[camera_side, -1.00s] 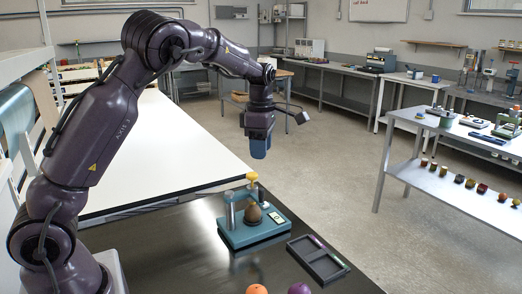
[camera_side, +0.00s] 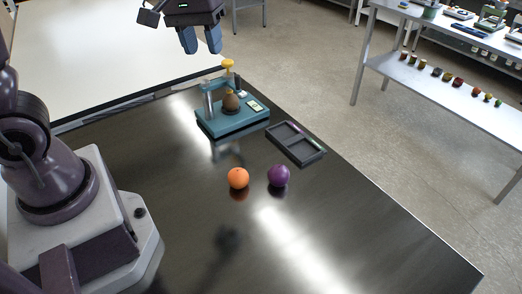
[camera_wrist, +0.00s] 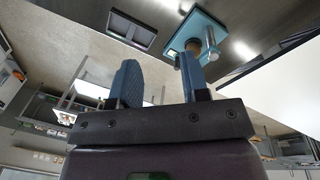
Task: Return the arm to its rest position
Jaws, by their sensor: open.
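My gripper (camera_side: 201,40) shows at the top of the side view, above and behind the teal press. Its two blue fingers are apart with nothing between them. In the wrist view the gripper (camera_wrist: 168,82) also shows open and empty, fingers parted. Most of my arm above the gripper is cut off by the top of the side view.
A teal press (camera_side: 236,121) with a yellow knob holds a brown pear-shaped thing (camera_side: 231,102). A dark two-part tray (camera_side: 296,146) lies beside it. An orange ball (camera_side: 238,178) and a purple ball (camera_side: 278,176) sit on the dark table (camera_side: 330,225), whose front right is clear.

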